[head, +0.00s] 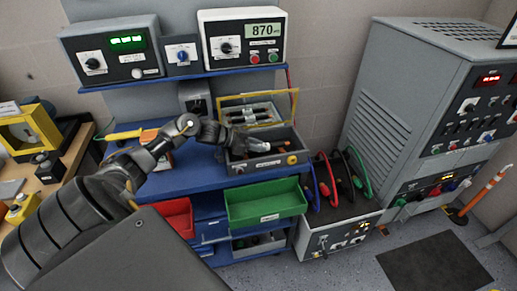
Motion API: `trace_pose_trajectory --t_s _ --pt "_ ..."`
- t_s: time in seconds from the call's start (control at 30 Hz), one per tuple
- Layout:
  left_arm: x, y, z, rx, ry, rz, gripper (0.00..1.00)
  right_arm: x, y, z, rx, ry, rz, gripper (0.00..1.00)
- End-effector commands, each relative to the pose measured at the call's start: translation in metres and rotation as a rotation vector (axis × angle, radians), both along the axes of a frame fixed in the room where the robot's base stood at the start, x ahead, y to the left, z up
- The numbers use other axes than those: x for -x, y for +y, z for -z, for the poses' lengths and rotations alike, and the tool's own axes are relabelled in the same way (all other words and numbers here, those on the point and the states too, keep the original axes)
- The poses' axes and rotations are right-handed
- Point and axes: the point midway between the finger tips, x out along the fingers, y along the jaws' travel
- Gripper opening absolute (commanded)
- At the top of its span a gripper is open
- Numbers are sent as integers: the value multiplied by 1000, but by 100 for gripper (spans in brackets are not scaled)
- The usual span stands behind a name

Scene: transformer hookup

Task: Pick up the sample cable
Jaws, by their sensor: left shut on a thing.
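My left arm reaches in from the left, and its gripper (250,142) is inside the open grey test box (268,164) on the blue bench. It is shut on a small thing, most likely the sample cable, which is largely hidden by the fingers. A brown, copper-coloured piece (284,147) shows just right of the fingertips, inside the box. I cannot tell whether it is part of the cable. The box's yellow-framed clear cover (294,103) stands raised behind the gripper. My right gripper is not in view.
Instrument boxes, one reading 870 (265,31), stand on a blue shelf above. A green bin (265,203) and a red bin (177,219) hang below the bench front. Coloured cable loops (365,172) stand on a grey unit at right, beside a tall cabinet (400,95).

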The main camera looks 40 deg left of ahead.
Motion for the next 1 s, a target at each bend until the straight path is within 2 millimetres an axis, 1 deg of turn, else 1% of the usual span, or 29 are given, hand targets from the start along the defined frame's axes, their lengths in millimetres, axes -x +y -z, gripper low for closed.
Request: trace_pose_trajectory --t_s 0.13,0.27,0.37,0.5,0.57,0.73,0.9,1.0 --pt "-1 1 -19 -5 -6 2 0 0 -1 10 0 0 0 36" --pt "9 -12 -37 -4 -2 5 0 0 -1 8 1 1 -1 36" --pt "17 -24 -54 -4 -4 5 0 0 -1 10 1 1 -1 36" --pt "32 -44 -84 -6 -6 6 0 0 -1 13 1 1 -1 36" --pt "42 -57 -87 -4 -3 6 0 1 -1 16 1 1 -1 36" --pt "64 -86 -104 -4 -4 5 0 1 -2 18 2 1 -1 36" --pt "77 -104 -115 -3 -2 2 0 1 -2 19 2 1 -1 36" --pt "81 -109 -118 -1 -1 1 0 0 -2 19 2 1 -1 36"
